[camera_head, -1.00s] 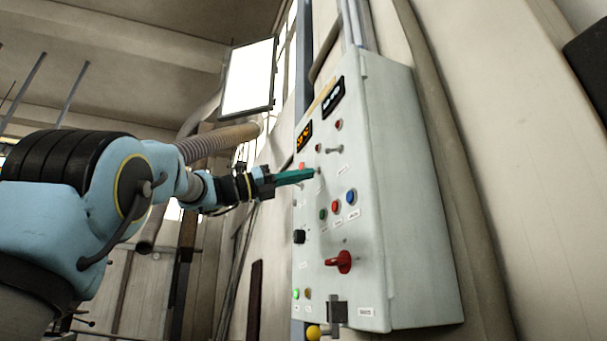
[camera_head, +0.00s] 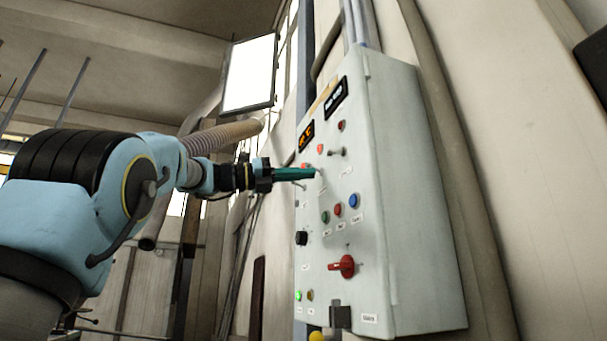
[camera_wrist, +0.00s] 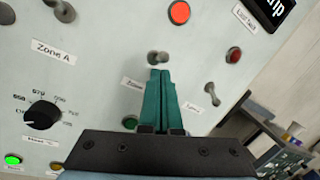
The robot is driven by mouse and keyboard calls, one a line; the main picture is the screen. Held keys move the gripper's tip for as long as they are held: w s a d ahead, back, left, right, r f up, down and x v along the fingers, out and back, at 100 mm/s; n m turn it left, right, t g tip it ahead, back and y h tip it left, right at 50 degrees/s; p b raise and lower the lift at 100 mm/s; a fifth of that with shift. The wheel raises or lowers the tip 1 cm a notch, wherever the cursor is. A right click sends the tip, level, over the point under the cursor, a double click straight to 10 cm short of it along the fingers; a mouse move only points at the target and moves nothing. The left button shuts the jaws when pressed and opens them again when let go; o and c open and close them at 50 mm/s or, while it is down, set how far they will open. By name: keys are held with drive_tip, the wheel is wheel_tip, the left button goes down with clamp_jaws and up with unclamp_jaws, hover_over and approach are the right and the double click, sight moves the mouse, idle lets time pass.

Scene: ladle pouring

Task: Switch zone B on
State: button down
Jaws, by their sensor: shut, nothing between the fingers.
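The grey control panel (camera_head: 375,230) carries a row of small metal toggles with red lamps above them. In the wrist view, the middle toggle (camera_wrist: 158,57) stands just beyond my fingertips, beside a blurred label (camera_wrist: 132,85) that appears to read Zone B. Its lever position is hard to tell. The red lamp (camera_wrist: 180,12) above it glows; it also shows lit in the head view (camera_head: 320,149). My gripper (camera_wrist: 161,72) is shut and empty, its teal fingertips (camera_head: 314,173) close to that toggle; contact cannot be told.
The Zone A toggle (camera_wrist: 62,10) is left of my fingers. Another toggle (camera_wrist: 212,92) with its lever down is to the right, below a dark lamp (camera_wrist: 235,55). A black knob (camera_wrist: 42,115), push buttons and a red rotary handle (camera_head: 343,266) are lower on the panel.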

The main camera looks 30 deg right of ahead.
drive_tip(key=b+v, duration=0.3)
drive_tip(key=v, duration=0.7)
drive_tip(key=shift+a, duration=0.45)
drive_tip(key=shift+w, duration=0.15)
